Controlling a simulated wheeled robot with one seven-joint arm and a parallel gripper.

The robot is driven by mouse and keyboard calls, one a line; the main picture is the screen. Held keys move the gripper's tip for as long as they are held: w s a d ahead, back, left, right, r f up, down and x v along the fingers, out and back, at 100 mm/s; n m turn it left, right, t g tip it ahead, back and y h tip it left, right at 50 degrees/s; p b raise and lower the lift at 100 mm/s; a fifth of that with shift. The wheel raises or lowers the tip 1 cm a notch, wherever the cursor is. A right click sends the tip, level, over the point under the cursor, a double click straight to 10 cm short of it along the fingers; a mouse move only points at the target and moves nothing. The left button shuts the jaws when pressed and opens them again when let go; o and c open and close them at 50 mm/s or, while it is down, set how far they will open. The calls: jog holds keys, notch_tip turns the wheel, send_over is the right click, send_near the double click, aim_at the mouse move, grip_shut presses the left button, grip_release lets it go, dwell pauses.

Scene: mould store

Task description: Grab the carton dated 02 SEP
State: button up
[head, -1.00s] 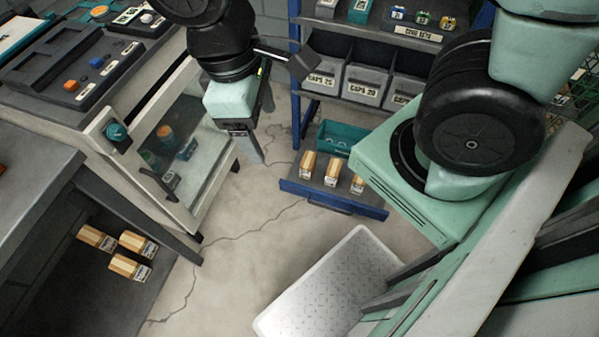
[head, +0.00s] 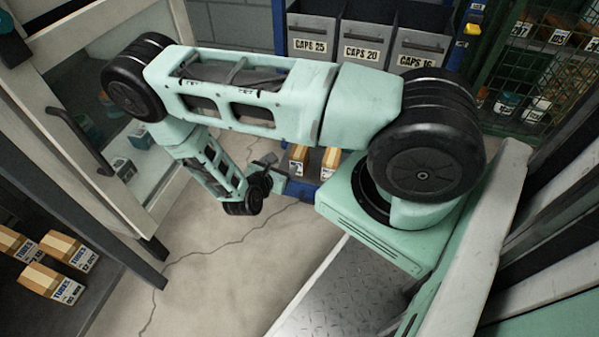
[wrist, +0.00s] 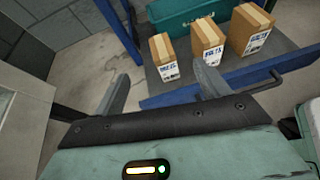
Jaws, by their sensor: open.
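Three brown cartons with white labels stand in a row in the wrist view: the left carton (wrist: 163,56), the middle carton (wrist: 207,36) and the right carton (wrist: 249,27). They stand on a pulled-out blue-edged drawer (wrist: 228,77). Their dates are too small to read. In the head view two cartons show, one at left (head: 299,159) and one at right (head: 330,161); my arm hides others. My gripper (wrist: 162,88) is open and empty, its fingers pointing toward the drawer, the right finger near its front edge. In the head view my gripper (head: 266,163) is small and partly hidden.
A teal bin (wrist: 185,14) stands behind the cartons. The drawer handle (wrist: 270,84) juts out at right. More cartons labelled TUBES, such as one at the front (head: 52,282), lie on a left shelf. A cabinet with a glass door (head: 100,130) stands at left. Caps bins (head: 362,42) are above.

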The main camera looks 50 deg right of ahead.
jog(key=n+t+b, duration=0.1)
jog(key=n+b, duration=0.1)
send_near(295, 159)
jog(key=b+x, duration=0.4)
jog(key=x, duration=0.4)
jog(key=shift+w+d, duration=0.1)
jog(key=shift+d, duration=0.2)
jog(key=shift+w+d+f+b, duration=0.15)
jog(key=shift+w+d+b, duration=0.05)
jog(key=shift+d+b, duration=0.25)
jog(key=b+x, duration=0.3)
jog(key=x, duration=0.2)
jog(key=shift+s+d+f+b, duration=0.1)
jog(key=shift+f+b, duration=0.05)
jog(key=shift+b, duration=0.15)
jog(key=c, duration=1.2)
